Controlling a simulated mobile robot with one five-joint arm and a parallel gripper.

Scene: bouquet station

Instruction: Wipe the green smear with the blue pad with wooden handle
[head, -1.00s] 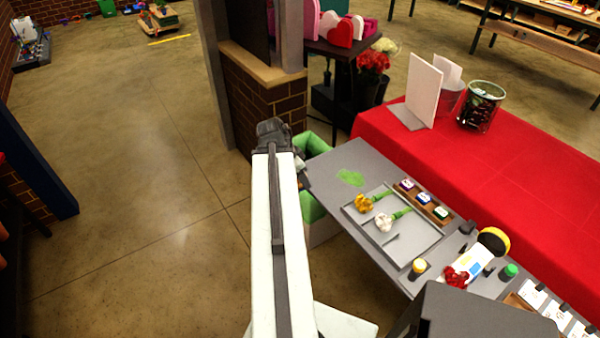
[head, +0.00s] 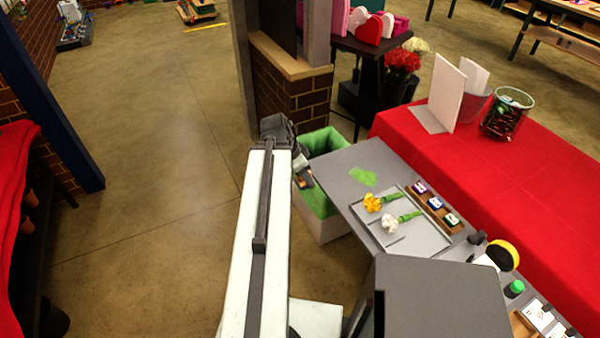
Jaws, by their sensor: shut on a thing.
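The green smear (head: 362,176) is a flat, uneven patch near the far left end of the grey table (head: 340,160). My gripper (head: 301,172) is left of that end, above the green-lined bin, apart from the smear. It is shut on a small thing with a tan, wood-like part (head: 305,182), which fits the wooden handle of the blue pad. The blue of the pad cannot be made out. The fingers are small and partly hidden by my arm.
A grey tray (head: 424,247) with a yellow flower (head: 372,203) and a white flower (head: 389,224) lies close to the smear. A wooden block with small labelled pieces (head: 437,204) is beside it. The green-lined bin (head: 325,141) stands at the table's end. A red-covered table (head: 440,165) runs behind.

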